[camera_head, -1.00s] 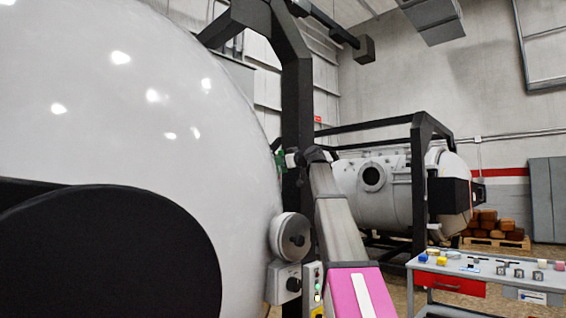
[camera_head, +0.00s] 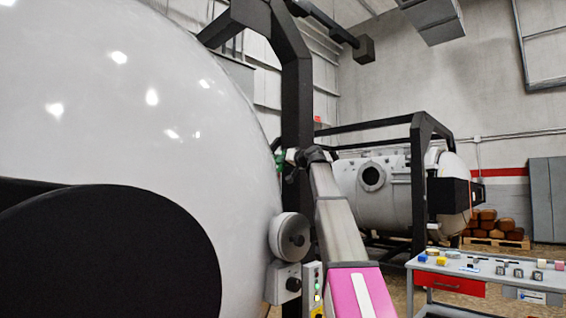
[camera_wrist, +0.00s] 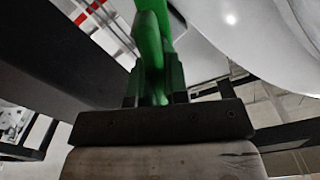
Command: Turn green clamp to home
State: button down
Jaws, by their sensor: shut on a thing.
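The green clamp (camera_wrist: 152,45) fills the upper middle of the wrist view, right in front of my gripper (camera_wrist: 155,95). My gripper is shut on it, with the fingers on either side of its green bar. In the head view the green clamp (camera_head: 280,160) is a small patch at the right edge of the large white furnace door (camera_head: 150,110). My gripper (camera_head: 290,157) meets it there at the end of my arm. The clamp's far end and pivot are hidden or too small to tell.
A black frame post (camera_head: 297,110) stands right behind the clamp. Below are a round grey fitting (camera_head: 291,238) and a control box (camera_head: 312,285). A second furnace (camera_head: 375,190) stands behind. A tool cart (camera_head: 485,270) is at the lower right.

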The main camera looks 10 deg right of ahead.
jog(key=m, duration=0.5)
jog(key=shift+d+m, duration=0.1)
jog(key=shift+m, duration=0.2)
jog(key=shift+w+f+m, duration=0.1)
jog(key=shift+f+m, duration=0.05)
jog(key=shift+m, duration=2.05)
jog(key=c, duration=1.1)
grip_release()
jog(key=shift+d, duration=0.1)
jog(key=v, duration=1)
jog(key=shift+s+d, duration=0.2)
jog(key=shift+s, duration=0.15)
